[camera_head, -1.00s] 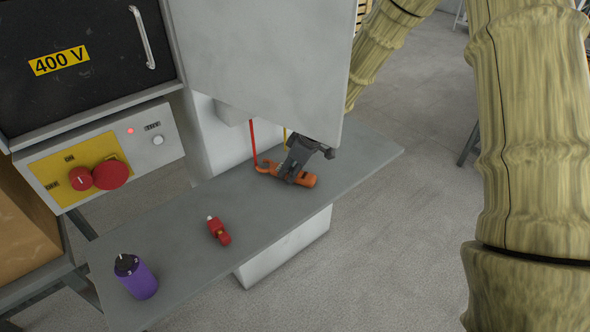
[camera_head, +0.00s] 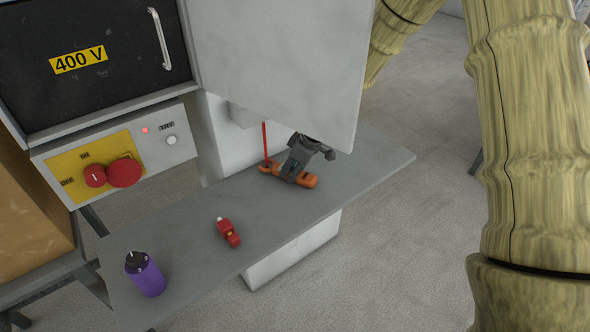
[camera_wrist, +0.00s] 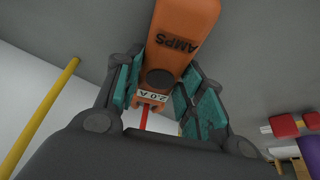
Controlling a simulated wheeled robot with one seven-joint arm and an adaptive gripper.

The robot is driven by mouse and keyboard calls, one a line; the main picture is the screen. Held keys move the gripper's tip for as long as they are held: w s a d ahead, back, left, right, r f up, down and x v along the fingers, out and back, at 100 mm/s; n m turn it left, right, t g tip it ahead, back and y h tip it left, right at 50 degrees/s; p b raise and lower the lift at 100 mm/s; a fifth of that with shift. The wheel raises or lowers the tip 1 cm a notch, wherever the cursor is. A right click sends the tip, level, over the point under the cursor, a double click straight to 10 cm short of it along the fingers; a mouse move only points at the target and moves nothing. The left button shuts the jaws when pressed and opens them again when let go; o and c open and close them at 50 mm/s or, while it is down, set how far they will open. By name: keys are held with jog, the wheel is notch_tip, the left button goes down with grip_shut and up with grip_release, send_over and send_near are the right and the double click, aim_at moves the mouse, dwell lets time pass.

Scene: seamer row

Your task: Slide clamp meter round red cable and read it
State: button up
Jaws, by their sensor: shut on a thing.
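The orange clamp meter (camera_head: 304,180) is low over the grey bench, its hooked jaw end pointing left. My gripper (camera_head: 293,168) is shut on its body; the wrist view also shows the teal-padded fingers (camera_wrist: 157,82) on both sides of the meter (camera_wrist: 172,45). The red cable (camera_head: 265,140) hangs down to the jaw end and overlaps it in the head view. I cannot tell whether the jaw fully encircles it. In the wrist view the red cable (camera_wrist: 144,119) shows just beyond the meter's display (camera_wrist: 152,97), which reads 2.0 A.
A grey panel (camera_head: 280,65) overhangs my gripper. On the bench (camera_head: 190,222) are a red device (camera_head: 228,232) and a purple bottle (camera_head: 146,275). Red knobs (camera_head: 122,173) sit on the 400 V cabinet.

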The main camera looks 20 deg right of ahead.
dwell(0.3)
jog(key=o, duration=1.2)
jog(key=shift+o, duration=0.2)
jog(key=shift+r, duration=0.1)
jog(key=v, duration=1.2)
